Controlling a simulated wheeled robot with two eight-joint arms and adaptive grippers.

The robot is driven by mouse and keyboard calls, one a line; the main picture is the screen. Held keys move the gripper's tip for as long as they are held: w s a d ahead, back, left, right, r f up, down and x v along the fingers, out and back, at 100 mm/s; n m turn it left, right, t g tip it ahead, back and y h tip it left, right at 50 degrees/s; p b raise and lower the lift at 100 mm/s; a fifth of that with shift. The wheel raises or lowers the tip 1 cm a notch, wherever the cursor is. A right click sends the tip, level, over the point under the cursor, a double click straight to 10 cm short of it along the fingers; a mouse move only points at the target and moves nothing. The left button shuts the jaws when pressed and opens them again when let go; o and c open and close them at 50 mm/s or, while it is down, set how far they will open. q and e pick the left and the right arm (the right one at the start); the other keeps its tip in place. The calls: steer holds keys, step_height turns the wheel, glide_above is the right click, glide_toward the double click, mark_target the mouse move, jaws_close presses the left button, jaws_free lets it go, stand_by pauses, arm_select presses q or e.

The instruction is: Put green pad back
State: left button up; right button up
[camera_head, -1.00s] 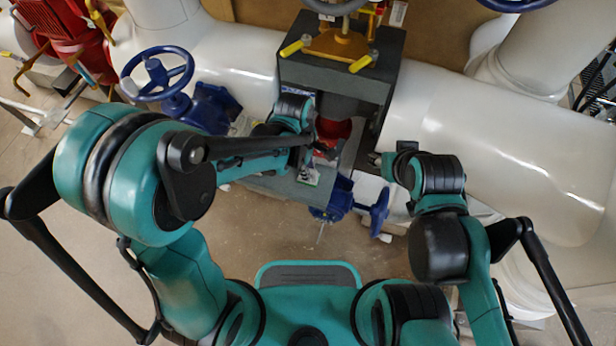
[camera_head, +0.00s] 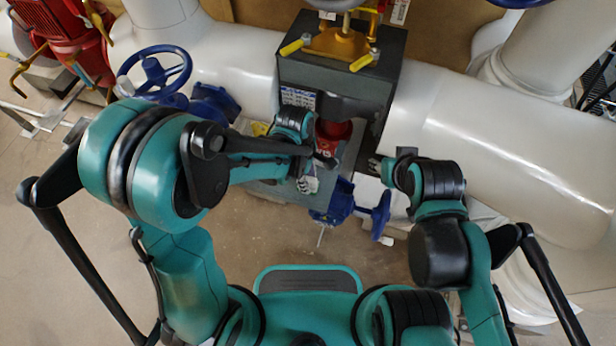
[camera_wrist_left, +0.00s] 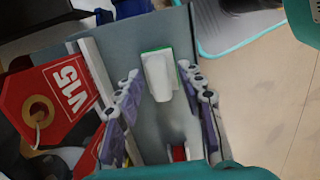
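A small white block with a green layer under it, which looks like the green pad (camera_wrist_left: 158,76), lies on a grey surface (camera_wrist_left: 183,27) in the left wrist view. My left gripper (camera_wrist_left: 160,72) is open, with one finger on each side of the pad and visible gaps between. In the head view my left gripper (camera_head: 318,163) is over the grey bench (camera_head: 272,190) below the valve block, partly hidden by its own arm. A small white and green patch (camera_head: 308,184) shows beside it. My right gripper (camera_head: 378,166) is at the pipe's front; its fingers are too small to read.
A red V15 tag (camera_wrist_left: 68,92) lies left of the fingers, beside a pale bar. A red part (camera_head: 334,134) sits under the dark valve block (camera_head: 340,72). Blue valves (camera_head: 372,212) stand at the bench's right and left. White pipes (camera_head: 500,135) run behind.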

arm_select(q)
steer(key=shift+r, duration=0.1)
step_height(320, 180, up, 12)
steer(key=a+p, duration=0.1)
steer(key=p, duration=0.4)
steer(key=s+a+r+m+t, duration=0.2)
steer(key=a+r+m+t, duration=0.1)
steer(key=a+m, duration=0.4)
steer(key=s+a+r+m+t+y, duration=0.1)
steer(key=s+a+r+m+t, duration=0.2)
steer(key=a+r+m, duration=0.3)
steer(key=a+m+t, duration=0.1)
steer(key=a, duration=0.2)
steer(key=shift+a+r+t, duration=0.25)
steer(key=shift+a+t, duration=0.05)
steer(key=shift+a, duration=0.1)
steer(key=shift+s, duration=0.1)
stand_by(1.0)
